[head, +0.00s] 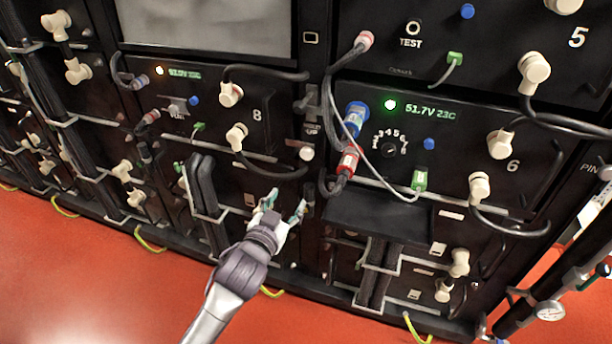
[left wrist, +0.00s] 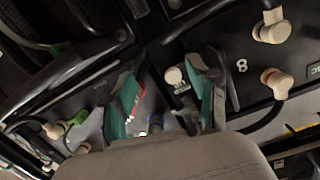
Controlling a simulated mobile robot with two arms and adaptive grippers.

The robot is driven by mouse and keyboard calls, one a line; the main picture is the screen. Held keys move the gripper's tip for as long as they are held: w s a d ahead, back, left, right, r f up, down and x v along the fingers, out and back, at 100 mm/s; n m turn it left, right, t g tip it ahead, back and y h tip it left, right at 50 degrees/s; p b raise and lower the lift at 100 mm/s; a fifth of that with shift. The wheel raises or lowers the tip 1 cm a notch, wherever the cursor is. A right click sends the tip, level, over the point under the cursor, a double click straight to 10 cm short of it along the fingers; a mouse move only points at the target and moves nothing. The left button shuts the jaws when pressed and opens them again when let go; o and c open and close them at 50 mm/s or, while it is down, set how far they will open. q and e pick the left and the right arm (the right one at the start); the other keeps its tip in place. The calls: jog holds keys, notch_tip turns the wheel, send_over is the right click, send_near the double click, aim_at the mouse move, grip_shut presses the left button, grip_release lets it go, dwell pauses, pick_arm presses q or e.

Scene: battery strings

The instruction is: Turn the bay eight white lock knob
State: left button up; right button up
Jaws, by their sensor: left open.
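The bay eight white lock knob (head: 306,153) is a small round knob at the lower right corner of the panel marked 8. In the left wrist view the lock knob (left wrist: 173,75) shows between the two finger pads, nearer the right one, with a small label beside it. My left gripper (head: 284,204) is open and empty, below and slightly left of the knob in the head view, apart from it. Its green-padded fingers (left wrist: 163,82) also show in the left wrist view. My right gripper is not in view.
Bay eight's panel has two cream cable plugs (head: 231,94) (head: 237,136) with black cables looping close to the knob. To the right, bay six (head: 450,130) carries blue, red and green connectors and a white cable. A dark ledge (head: 378,215) juts out below bay six. The red floor (head: 80,270) is open.

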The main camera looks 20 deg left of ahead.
pick_arm(q)
jog(key=t+b, duration=0.1)
send_near(306, 155)
jog(key=w+b, duration=0.1)
jog(key=w, duration=0.7)
jog(key=shift+w+d+f+b, duration=0.1)
jog(key=shift+w+f+b, duration=0.05)
jog(key=shift+w+b, duration=0.15)
jog(key=shift+w, duration=0.8)
jog(key=shift+w+d, duration=0.1)
jog(key=shift+w, duration=0.25)
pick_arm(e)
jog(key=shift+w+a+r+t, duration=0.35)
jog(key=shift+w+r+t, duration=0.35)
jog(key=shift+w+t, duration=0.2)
pick_arm(q)
jog(key=shift+c, duration=0.2)
grip_shut()
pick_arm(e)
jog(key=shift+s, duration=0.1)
